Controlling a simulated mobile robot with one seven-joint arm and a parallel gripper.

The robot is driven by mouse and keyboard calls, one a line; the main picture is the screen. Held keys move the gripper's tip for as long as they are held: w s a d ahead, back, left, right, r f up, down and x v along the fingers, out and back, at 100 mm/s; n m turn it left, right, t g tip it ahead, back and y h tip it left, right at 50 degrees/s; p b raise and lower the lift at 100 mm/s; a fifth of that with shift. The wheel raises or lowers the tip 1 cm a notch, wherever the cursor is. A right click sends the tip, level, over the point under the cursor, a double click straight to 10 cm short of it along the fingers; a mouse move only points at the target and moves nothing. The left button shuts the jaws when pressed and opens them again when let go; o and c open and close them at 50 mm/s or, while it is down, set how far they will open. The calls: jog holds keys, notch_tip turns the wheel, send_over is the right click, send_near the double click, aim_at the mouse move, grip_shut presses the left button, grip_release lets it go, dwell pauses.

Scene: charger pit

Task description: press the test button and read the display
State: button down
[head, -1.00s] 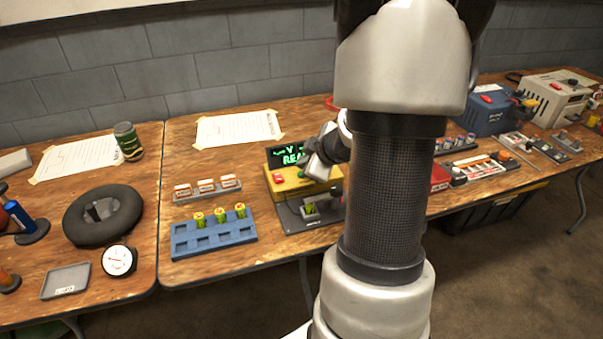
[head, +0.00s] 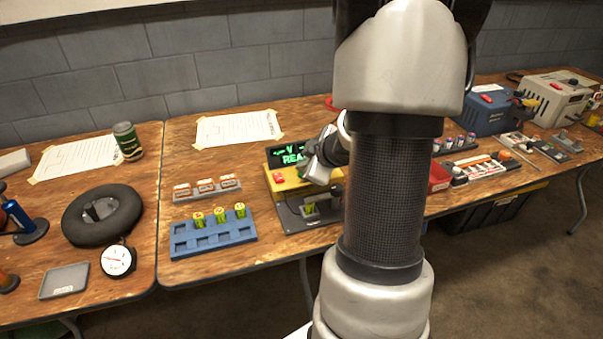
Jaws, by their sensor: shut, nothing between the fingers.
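The tester is a yellow box (head: 291,188) on a dark base (head: 290,217), on the middle table. Its black display (head: 288,156) shows green text, "-- V" above "REA", with the right end hidden by my gripper. A red button (head: 278,178) sits on the left of the yellow top. A yellow-green battery (head: 310,207) stands in the holder at the front of the base. My gripper (head: 309,166) is shut and empty, over the right part of the yellow box and in front of the display. Whether it touches the box is unclear.
A blue rack (head: 215,242) with several green-yellow batteries stands left of the tester, a grey strip of small labelled blocks (head: 207,188) behind it. A taped paper (head: 238,128) lies behind. My arm hides the table right of the tester; a red bin (head: 439,179) shows beyond.

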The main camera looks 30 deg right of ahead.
jog(key=shift+f, duration=0.35)
jog(key=shift+r, duration=0.15)
dwell(0.4)
jog(key=shift+r+p, duration=0.7)
jog(key=shift+p, duration=0.1)
notch_tip(320, 180, up, 5)
jog(key=p, duration=0.5)
dwell(0.5)
